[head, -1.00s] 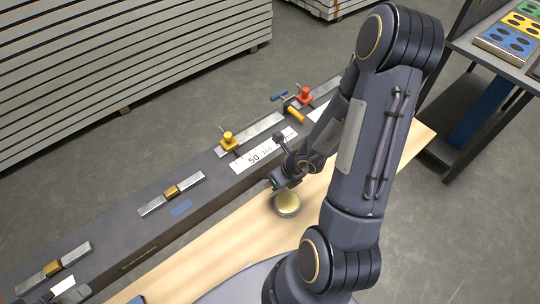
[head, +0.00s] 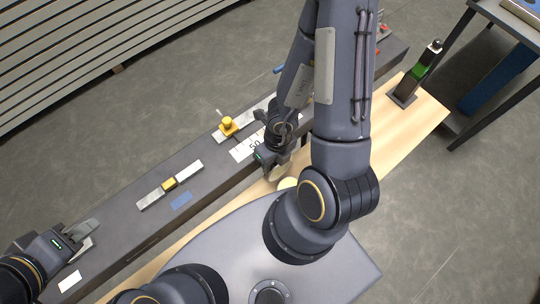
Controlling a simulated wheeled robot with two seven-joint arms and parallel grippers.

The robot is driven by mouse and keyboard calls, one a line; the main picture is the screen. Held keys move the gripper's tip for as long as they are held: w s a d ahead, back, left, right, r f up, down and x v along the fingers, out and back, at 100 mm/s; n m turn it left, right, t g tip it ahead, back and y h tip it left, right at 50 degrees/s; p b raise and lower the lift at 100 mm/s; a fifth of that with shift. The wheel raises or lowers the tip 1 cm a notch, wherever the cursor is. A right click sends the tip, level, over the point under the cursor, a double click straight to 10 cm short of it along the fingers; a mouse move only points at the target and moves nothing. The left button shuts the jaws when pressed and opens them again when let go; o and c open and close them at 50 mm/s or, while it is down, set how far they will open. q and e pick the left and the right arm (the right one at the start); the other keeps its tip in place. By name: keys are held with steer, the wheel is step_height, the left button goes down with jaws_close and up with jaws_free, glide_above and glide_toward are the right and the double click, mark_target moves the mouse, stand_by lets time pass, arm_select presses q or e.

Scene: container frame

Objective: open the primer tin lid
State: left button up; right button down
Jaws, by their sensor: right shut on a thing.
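The primer tin (head: 288,183) stands on the pale wooden board. Only part of its round, cream-yellow top shows in the head view, because my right arm covers the rest. My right gripper (head: 277,170) is just up and left of that top, shut on a thin pale thing that seems to be the tin lid. The lid's edge is small and partly hidden, so I cannot tell whether it is clear of the tin. My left gripper (head: 87,236) is open and empty at the lower left, over the dark beam.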

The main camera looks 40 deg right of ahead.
steer(key=c, duration=1.2)
jaws_free()
steer(key=shift+r+p, duration=0.35)
steer(key=p+v, duration=0.2)
steer(key=v, duration=0.1)
steer(key=shift+p, duration=0.35)
steer(key=shift+b+v, duration=0.4)
steer(key=shift+v, duration=0.95)
steer(key=shift+d+r, duration=0.2)
steer(key=shift+r, duration=0.45)
